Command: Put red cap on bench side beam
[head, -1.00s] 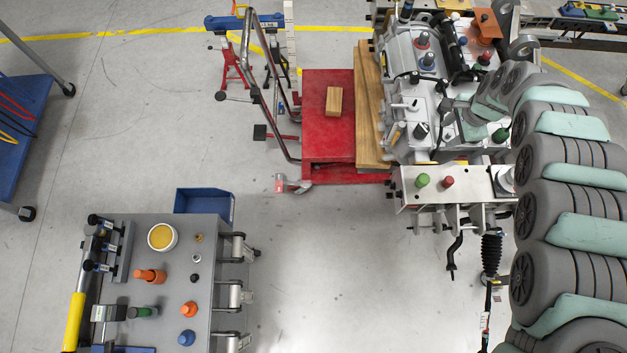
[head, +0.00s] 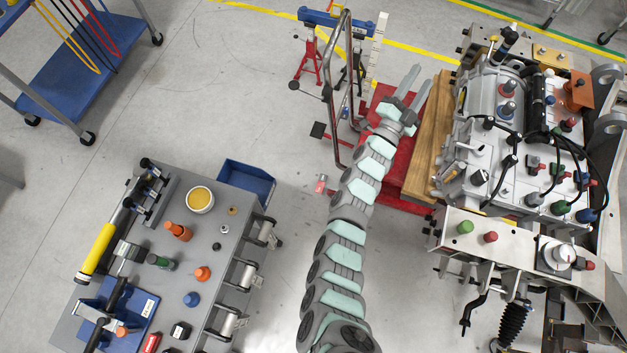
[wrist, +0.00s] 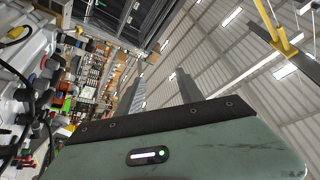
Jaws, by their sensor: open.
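A red cap (head: 490,237) stands on the light metal beam (head: 463,247) at the chassis's front, next to a green cap (head: 465,227). Another red cap (head: 588,265) sits farther right on the chassis. A red piece (head: 152,343) lies at the bench's near edge, partly cut off. My gripper (head: 421,80) is open and empty, left of the engine block and above the red platform. Its two fingers also show apart in the wrist view (wrist: 160,76), with nothing between them. I cannot tell which beam is the task's bench side beam.
The grey bench (head: 225,235) at left holds orange, blue and green parts and a yellow-topped round tin (head: 200,200). A blue bin (head: 247,182) adjoins it.

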